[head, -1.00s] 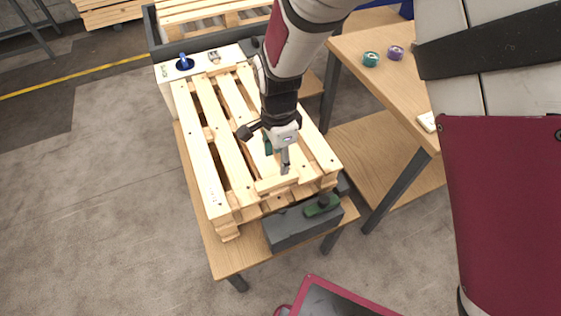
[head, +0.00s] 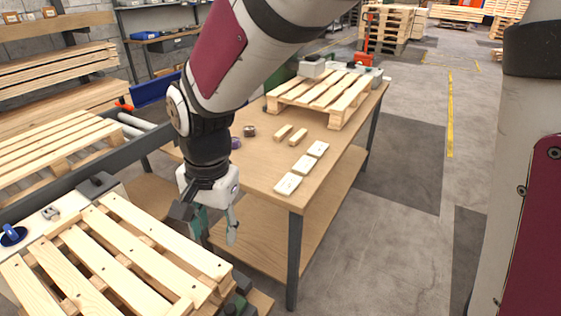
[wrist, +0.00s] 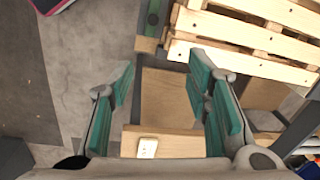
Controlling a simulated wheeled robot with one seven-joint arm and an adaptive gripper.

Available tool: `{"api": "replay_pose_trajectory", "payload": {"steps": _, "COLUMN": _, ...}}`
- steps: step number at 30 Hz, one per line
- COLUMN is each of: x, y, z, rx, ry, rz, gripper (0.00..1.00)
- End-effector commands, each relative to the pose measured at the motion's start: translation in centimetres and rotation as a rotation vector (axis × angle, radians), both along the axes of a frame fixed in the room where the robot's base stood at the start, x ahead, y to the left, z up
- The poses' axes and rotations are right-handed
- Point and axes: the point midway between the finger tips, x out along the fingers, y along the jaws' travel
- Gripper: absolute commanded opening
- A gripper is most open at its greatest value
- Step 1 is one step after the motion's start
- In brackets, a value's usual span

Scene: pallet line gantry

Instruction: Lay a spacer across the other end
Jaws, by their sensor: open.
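Two short wooden blocks, which look like spacers (head: 291,135), lie side by side on the wooden table at centre. The slatted pallet (head: 125,245) is at lower left, partly cut off; it also shows at upper right in the wrist view (wrist: 245,35). I cannot make out any spacer on its visible slats now. My gripper (head: 216,222) hangs between the pallet and the table's near edge, pointing down. In the wrist view its teal-padded fingers (wrist: 160,82) are apart with nothing between them.
The wooden table (head: 262,160) carries several pale flat plates (head: 288,184), small round rolls (head: 249,131) and a small pallet (head: 320,92) at its far end. Its front edge and leg are close to my gripper. Grey floor (head: 400,225) is clear to the right.

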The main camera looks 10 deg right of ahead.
Motion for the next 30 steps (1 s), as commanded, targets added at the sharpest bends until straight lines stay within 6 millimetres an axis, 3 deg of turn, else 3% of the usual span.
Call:
{"api": "replay_pose_trajectory", "payload": {"steps": 1, "x": -0.3, "y": -2.4, "z": 1.8, "rx": 0.012, "ry": -0.018, "rz": 0.018, "gripper": 0.44}}
{"api": "replay_pose_trajectory", "payload": {"steps": 6, "x": -2.7, "y": -9.7, "z": 6.1, "rx": 0.014, "ry": -0.076, "rz": 0.132, "gripper": 0.44}}
{"api": "replay_pose_trajectory", "payload": {"steps": 15, "x": -10.4, "y": -19.7, "z": 9.7, "rx": -0.047, "ry": -0.181, "rz": 0.326, "gripper": 0.44}}
{"api": "replay_pose_trajectory", "payload": {"steps": 22, "x": -15.7, "y": -23.3, "z": 9.7, "rx": -0.118, "ry": -0.222, "rz": 0.438, "gripper": 0.44}}
{"api": "replay_pose_trajectory", "payload": {"steps": 30, "x": -17.2, "y": -24.1, "z": 9.4, "rx": -0.143, "ry": -0.227, "rz": 0.477, "gripper": 0.44}}
